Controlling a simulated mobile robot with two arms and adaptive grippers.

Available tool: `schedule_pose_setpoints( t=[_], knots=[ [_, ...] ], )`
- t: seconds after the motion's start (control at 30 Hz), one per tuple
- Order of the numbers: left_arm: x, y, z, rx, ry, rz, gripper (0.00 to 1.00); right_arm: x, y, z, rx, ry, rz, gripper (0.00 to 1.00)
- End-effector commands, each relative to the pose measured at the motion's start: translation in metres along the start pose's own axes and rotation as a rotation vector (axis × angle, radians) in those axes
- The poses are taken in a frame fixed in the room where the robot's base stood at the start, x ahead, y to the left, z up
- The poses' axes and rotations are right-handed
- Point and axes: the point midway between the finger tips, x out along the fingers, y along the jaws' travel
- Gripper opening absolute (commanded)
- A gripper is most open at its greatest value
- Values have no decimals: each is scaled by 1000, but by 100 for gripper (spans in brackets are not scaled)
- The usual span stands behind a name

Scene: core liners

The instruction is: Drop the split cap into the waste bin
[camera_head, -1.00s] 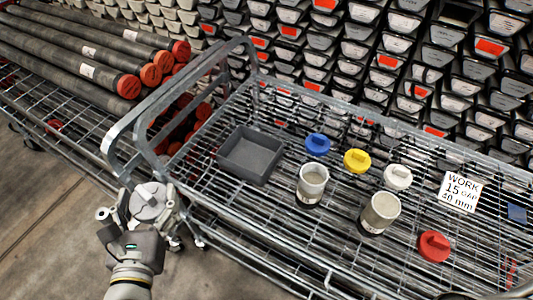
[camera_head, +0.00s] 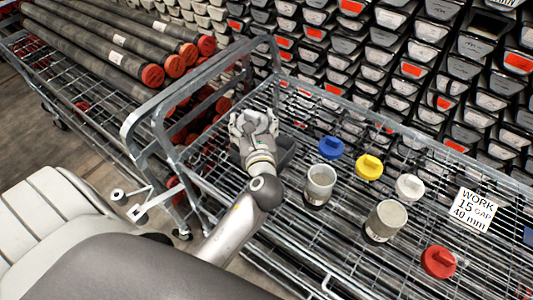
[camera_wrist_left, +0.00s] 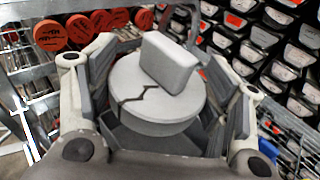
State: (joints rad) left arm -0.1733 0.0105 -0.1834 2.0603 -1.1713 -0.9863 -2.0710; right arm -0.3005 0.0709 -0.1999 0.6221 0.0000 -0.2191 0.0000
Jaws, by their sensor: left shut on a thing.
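The split cap (camera_wrist_left: 158,92) is a grey round cap with a block-shaped grip on top and a dark jagged crack across its face. My left gripper (camera_head: 252,124) is shut on it, with a finger on either side in the left wrist view. The waste bin, a dark grey open tray (camera_head: 287,152), sits on the wire cart's left part. In the head view my left gripper and wrist cover most of it, with the gripper over its far side. The cap itself is hard to make out there. My right gripper is not in view.
Two pale cups (camera_head: 319,185) (camera_head: 385,221) stand right of the bin. Blue (camera_head: 331,147), yellow (camera_head: 369,167), white (camera_head: 409,187) and red (camera_head: 438,262) caps lie beyond, with a sign (camera_head: 473,210). The cart's raised handle rail (camera_head: 150,110) stands to the left.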

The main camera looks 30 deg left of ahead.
Motion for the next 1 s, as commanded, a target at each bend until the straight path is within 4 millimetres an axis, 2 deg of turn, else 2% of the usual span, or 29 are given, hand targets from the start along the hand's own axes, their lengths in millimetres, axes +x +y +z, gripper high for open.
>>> schedule_pose_setpoints(
  t=[0.1,0.2,0.47,0.67,1.0],
  knots=[
    [19,-7,-3,-22,2,116,58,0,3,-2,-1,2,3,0],
    [26,-11,-5,-28,1,173,58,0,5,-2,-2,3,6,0],
    [30,-14,-10,-33,-3,216,58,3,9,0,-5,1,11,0],
    [32,-14,-22,-32,-3,214,58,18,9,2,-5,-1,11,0],
    [36,-14,-52,-32,-3,213,58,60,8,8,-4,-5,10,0]
  ],
)
